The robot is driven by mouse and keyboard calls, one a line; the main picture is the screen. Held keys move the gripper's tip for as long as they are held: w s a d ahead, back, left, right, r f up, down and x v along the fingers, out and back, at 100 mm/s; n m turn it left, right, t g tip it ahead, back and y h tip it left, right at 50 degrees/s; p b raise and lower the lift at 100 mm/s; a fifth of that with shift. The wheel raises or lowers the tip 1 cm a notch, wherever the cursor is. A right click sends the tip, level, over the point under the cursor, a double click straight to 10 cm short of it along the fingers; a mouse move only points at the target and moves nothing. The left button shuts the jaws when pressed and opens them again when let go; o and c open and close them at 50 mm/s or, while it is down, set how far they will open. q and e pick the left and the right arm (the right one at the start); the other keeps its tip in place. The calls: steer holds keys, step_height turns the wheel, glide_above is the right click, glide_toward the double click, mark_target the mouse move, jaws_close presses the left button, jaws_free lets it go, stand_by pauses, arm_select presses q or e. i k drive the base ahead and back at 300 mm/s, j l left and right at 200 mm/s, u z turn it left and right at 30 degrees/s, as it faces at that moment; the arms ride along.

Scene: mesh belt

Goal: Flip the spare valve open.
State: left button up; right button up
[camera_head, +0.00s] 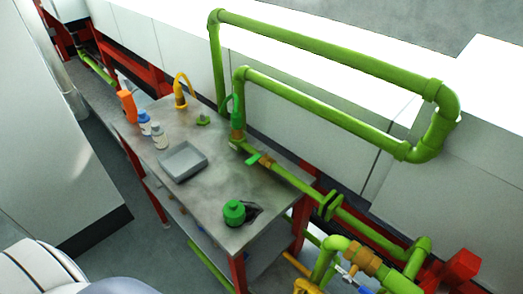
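Several valves show, and I cannot tell for sure which is the spare one. A small green valve-like piece (203,118) lies loose on the grey table near its back edge. One brass valve with an upright green handle (236,110) sits on the vertical green pipe. Another brass valve with a green handle (255,159) sits on the low pipe along the table's back edge. A brass valve (361,261) with a blue handle is on the pipework at the lower right. Neither of my grippers is in view.
The grey table (215,195) holds a grey tray (184,162), a green container (234,212) beside a dark item, several bottles (160,136), and a yellow hooked piece (180,88). Green pipes (330,50) rise behind it. Open floor (115,245) lies at the left front.

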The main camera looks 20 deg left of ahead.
mark_target(252, 160)
steer(key=k+j, duration=0.1)
steer(key=j, duration=0.25)
steer(key=k+j, duration=0.15)
steer(key=j, duration=0.15)
steer(key=k+j, duration=0.1)
steer(key=j, duration=0.25)
steer(key=k+j, duration=0.15)
steer(key=j, duration=0.15)
steer(key=k+j, duration=0.1)
steer(key=j, duration=0.25)
